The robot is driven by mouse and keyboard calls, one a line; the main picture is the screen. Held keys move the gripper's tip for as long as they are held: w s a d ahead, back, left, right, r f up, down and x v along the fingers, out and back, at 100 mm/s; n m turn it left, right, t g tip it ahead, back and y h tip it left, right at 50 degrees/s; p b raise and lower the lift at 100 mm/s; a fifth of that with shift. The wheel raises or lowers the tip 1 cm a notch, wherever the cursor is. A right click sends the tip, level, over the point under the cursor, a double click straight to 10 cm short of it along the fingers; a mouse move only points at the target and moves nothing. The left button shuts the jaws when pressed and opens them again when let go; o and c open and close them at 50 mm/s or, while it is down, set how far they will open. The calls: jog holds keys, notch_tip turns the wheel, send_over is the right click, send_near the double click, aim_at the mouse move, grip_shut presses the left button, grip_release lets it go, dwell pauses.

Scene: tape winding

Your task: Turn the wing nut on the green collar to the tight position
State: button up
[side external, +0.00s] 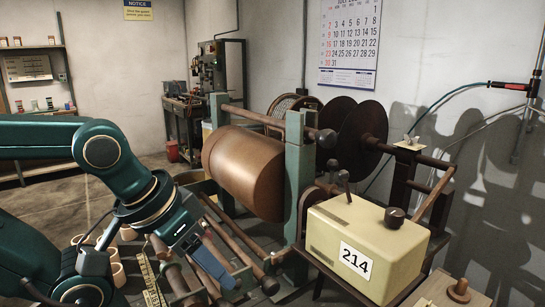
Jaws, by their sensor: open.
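A small pale wing nut (413,140) stands up on a cream-coloured collar or plate (408,148) on the dark shaft at the right, beyond the cream box. I cannot make out a clearly green collar there; the collar looks cream in this view. My gripper (215,267) is at the lower left, pointing down and to the right, with a blue finger showing. It is open, holds nothing visible, and is well apart from the wing nut. The machine and the cream box lie between them.
A brown roll (243,172) hangs between green posts (300,170). Dark discs (362,140) sit on the shaft. A cream box marked 214 (368,240), with a black knob (394,217), stands in front. Rods and rollers (228,245) run low near my gripper.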

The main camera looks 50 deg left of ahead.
jog(key=n, duration=0.5)
notch_tip(320, 180, up, 3)
jog(key=n+g, duration=0.5)
jog(key=n, duration=2.3)
send_over(168, 254)
jog(key=shift+w+d+f, duration=0.1)
jog(key=shift+w+f, duration=0.05)
jog(key=shift+w, duration=0.2)
jog(key=shift+s+a+f+n, duration=0.2)
jog(key=shift+a+f+n, duration=0.05)
jog(key=shift+n, duration=0.15)
jog(key=shift+f, duration=2.4)
grip_shut()
